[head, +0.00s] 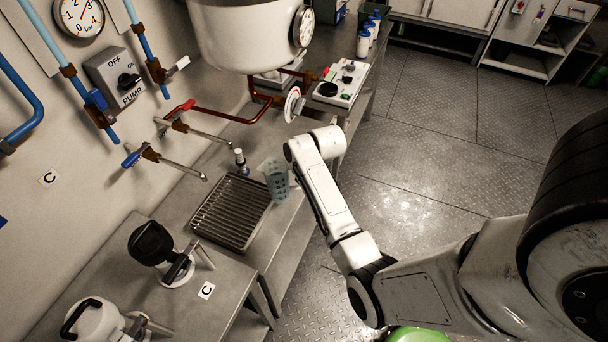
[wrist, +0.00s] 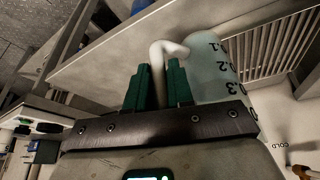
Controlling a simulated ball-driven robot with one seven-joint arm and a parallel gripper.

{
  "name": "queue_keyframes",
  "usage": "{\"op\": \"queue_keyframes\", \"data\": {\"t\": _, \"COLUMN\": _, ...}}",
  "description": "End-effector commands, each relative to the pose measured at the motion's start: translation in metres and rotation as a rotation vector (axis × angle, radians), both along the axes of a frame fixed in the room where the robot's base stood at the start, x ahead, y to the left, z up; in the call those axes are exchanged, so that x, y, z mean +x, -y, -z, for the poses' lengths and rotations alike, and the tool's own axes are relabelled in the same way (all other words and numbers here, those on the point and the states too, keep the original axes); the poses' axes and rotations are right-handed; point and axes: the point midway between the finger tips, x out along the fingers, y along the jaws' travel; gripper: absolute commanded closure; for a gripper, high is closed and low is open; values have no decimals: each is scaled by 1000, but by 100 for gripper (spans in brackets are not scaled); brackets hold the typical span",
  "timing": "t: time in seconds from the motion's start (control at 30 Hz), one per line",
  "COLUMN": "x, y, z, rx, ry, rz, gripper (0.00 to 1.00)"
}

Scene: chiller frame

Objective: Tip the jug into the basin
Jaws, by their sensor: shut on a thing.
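The jug (head: 275,180) is a translucent, bluish measuring jug with dark marks, beside the right edge of the basin, and looks roughly upright. I cannot tell whether its base touches the bench. The wrist view also shows the jug (wrist: 212,70), with numbers on its wall and a pale handle (wrist: 165,47). My gripper (wrist: 158,82) has green fingers shut on that handle. In the head view my arm's end mostly hides the gripper. The basin (head: 230,212) is a shallow metal tray with a slatted grate, left of the jug; its slats also show in the wrist view (wrist: 262,50).
Taps with a blue handle (head: 131,159) and a red handle (head: 180,110) reach out from the wall above the basin. A small bottle (head: 240,160) stands behind the basin. A large white vessel (head: 245,35) hangs above. Black-handled equipment (head: 152,243) stands in front. Open floor lies right.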

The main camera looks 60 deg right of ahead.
Motion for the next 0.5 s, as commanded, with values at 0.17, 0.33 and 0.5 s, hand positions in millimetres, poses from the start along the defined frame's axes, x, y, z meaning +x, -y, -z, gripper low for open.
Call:
{"op": "queue_keyframes", "data": {"t": 0.17, "x": 10, "y": -6, "z": -11, "rx": -95, "ry": -123, "rz": -7, "gripper": 100}}
{"op": "queue_keyframes", "data": {"t": 0.33, "x": 21, "y": -14, "z": -29, "rx": -166, "ry": -221, "rz": -6, "gripper": 100}}
{"op": "queue_keyframes", "data": {"t": 0.5, "x": 30, "y": -20, "z": -39, "rx": -272, "ry": -368, "rz": -6, "gripper": 100}}
